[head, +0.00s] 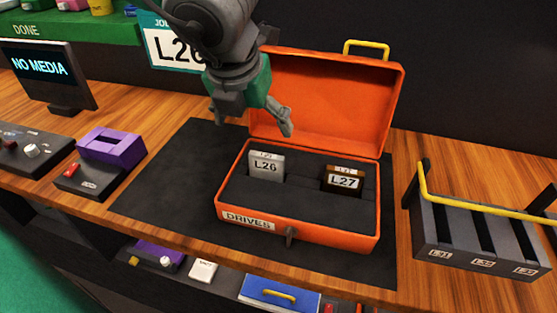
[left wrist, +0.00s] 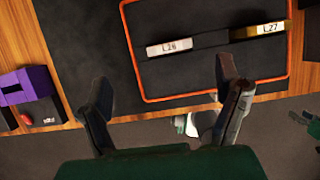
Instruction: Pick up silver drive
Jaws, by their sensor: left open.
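The silver drive (head: 266,165), labelled L26, stands in a slot on the left side of the orange drives box (head: 298,236), whose lid is open. A brown drive (head: 343,180), labelled L27, stands in the right side of the same box. In the left wrist view the silver drive (left wrist: 169,47) lies ahead of the fingers, and the brown drive (left wrist: 258,31) is to its right.
A black mat (head: 160,190) lies under the box. A purple-topped device (head: 100,165) and a NO MEDIA screen (head: 50,72) stand at left. A slotted rack (head: 475,240) with a yellow handle stands at right.

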